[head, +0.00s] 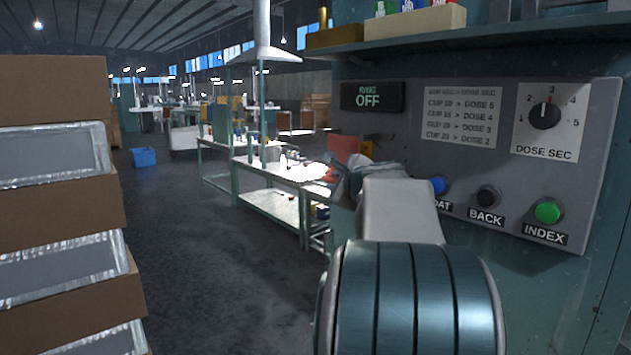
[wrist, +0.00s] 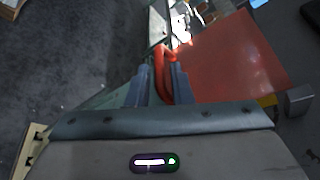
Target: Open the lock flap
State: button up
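The lock flap is a flat red-orange panel. In the wrist view the flap (wrist: 235,60) fills the upper right, with a curved red handle (wrist: 160,62) at its left edge. In the head view a small part of the flap (head: 343,149) shows beyond the control panel, partly hidden by my arm. My gripper (wrist: 162,82) has its two fingers close together, one on each side of the handle, which fills most of the narrow gap. It looks shut on the handle. In the head view the fingertips are hard to make out.
A grey control panel (head: 470,140) with a dose dial and several buttons is close on the right, beside my arm. Stacked cardboard boxes (head: 50,90) stand on the left. Workbenches (head: 265,170) lie beyond. The floor between (head: 190,240) is clear.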

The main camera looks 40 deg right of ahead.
jog(key=shift+x, duration=1.55)
grip_shut()
jog(key=shift+a+r+p, duration=0.1)
jog(key=shift+a+p, duration=0.05)
jog(key=shift+p, duration=0.2)
